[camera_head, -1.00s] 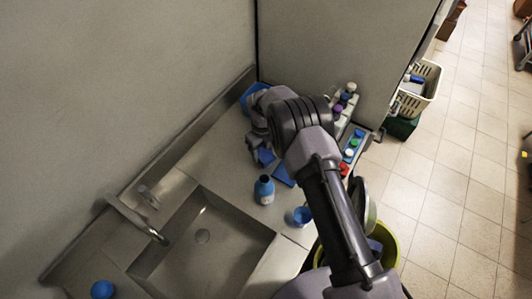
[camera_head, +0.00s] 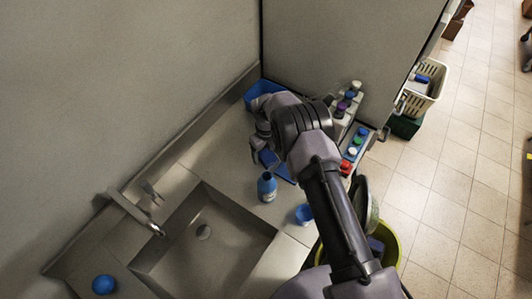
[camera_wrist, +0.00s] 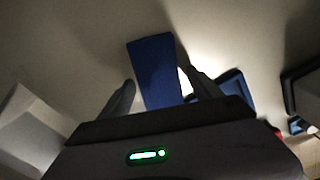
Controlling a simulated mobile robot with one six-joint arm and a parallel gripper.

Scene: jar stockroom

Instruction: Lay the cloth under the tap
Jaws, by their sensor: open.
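A flat blue piece that looks like the cloth (camera_head: 268,158) lies on the counter beside my gripper (camera_head: 257,150), partly hidden by it. In the wrist view the blue cloth (camera_wrist: 156,70) shows ahead, between the two fingers of my gripper (camera_wrist: 158,88). The fingers are apart, one on each side of it, and I cannot tell whether they touch it. The metal tap (camera_head: 135,212) reaches over the sunken sink (camera_head: 204,255) at the left. The area under the tap is bare.
A second flat blue item (camera_head: 285,174) lies near. A blue ball (camera_head: 103,285) is left of the sink. Racks of capped jars (camera_head: 354,146) stand at the right.

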